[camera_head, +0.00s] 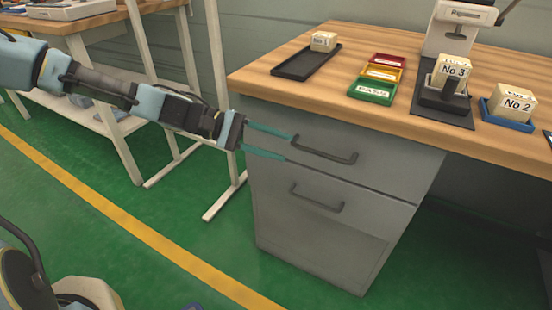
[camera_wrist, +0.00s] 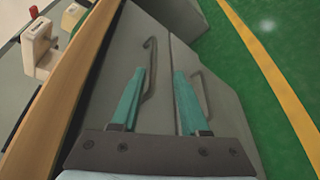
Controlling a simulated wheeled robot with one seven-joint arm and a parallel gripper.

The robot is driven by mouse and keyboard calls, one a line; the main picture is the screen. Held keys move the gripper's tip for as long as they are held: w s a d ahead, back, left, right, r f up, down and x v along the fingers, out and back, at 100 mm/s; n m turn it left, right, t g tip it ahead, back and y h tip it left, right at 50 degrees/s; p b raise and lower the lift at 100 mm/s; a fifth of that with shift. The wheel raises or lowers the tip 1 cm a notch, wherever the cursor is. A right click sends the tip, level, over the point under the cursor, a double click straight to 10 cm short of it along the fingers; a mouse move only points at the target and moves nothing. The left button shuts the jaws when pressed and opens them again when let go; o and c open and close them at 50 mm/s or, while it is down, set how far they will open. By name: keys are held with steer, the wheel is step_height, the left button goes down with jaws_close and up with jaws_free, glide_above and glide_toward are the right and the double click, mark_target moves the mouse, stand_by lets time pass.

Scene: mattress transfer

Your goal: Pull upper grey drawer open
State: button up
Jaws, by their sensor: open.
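The grey drawer unit stands under the wooden bench top. Its upper grey drawer (camera_head: 300,162) has a dark bar handle (camera_head: 325,151) and looks closed. The upper handle also shows in the wrist view (camera_wrist: 150,68), partly behind one finger. My gripper (camera_head: 289,148) is open, with two teal fingers pointing at the upper drawer's front near the handle's left end. I cannot tell whether a fingertip touches the handle.
A lower drawer (camera_head: 330,205) with its own handle (camera_head: 317,197) sits below. On the bench top (camera_head: 345,50) are a black tray (camera_head: 290,70), coloured trays (camera_head: 372,92) and several numbered blocks. A white-legged table (camera_head: 130,150) stands at left.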

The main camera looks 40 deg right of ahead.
mark_target(314, 152)
steer(key=shift+h, duration=0.4)
steer(key=x, duration=1)
steer(key=shift+w+d+r+b, duration=0.2)
steer(key=shift+d+b, duration=0.1)
steer(key=shift+b, duration=0.1)
steer(key=shift+f, duration=0.1)
jaws_close()
stand_by(0.5)
